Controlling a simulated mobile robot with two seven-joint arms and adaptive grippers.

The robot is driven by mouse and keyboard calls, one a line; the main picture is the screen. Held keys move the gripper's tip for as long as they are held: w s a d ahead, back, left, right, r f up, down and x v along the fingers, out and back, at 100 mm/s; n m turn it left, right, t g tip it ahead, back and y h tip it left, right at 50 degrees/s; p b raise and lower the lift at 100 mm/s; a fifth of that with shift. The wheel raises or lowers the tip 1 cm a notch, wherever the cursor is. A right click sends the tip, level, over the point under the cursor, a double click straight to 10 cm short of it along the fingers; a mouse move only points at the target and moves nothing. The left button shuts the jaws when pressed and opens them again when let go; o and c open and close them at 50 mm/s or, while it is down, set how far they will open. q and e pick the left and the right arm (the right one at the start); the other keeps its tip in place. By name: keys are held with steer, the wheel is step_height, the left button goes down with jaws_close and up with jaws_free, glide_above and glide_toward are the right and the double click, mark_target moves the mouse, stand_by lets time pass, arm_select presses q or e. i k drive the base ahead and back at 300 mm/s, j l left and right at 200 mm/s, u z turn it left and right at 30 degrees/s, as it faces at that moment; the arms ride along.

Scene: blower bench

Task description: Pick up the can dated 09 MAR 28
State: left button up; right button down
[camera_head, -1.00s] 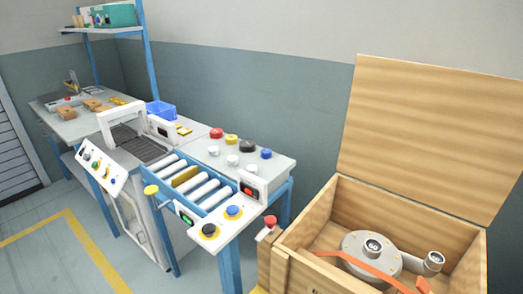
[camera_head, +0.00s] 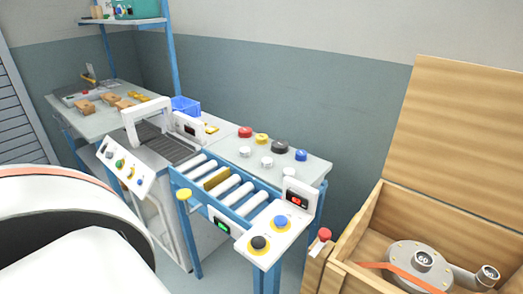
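No date marking can be read, so I cannot tell which thing, if any, is the can dated 09 MAR 28. Several small round items stand on the bench top right of the rollers. They include a red one (camera_head: 245,132), a yellow one (camera_head: 262,139), a black one (camera_head: 279,146), a blue one (camera_head: 301,155) and white ones (camera_head: 245,151). I cannot tell whether they are cans or knobs. Neither gripper shows. A large white rounded form fills the lower left and hides the floor there.
A roller conveyor (camera_head: 226,187) with a brownish piece on it stands mid-view. A blue bin (camera_head: 185,106) sits behind it. A wooden crate (camera_head: 352,245) with its lid (camera_head: 455,140) raised holds a round grey housing (camera_head: 412,258). The farther bench (camera_head: 75,121) holds brown blocks.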

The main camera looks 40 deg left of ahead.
mark_target(244, 152)
steer(key=k+j+z, duration=0.1)
steer(key=j+z, duration=0.15)
steer(key=j, duration=0.2)
steer(key=k+j+z, duration=0.1)
steer(key=j+z, duration=0.15)
steer(key=j, duration=0.2)
steer(key=k+j, duration=0.15)
steer(key=j, duration=0.25)
steer(key=k+j+z, duration=0.1)
steer(key=j, duration=0.25)
steer(key=k+j+z, duration=0.1)
steer(key=j, duration=0.3)
steer(key=k+j, duration=0.2)
steer(key=j, duration=0.15)
steer(key=k+j+z, duration=0.1)
steer(key=j, duration=0.25)
steer(key=k, duration=0.05)
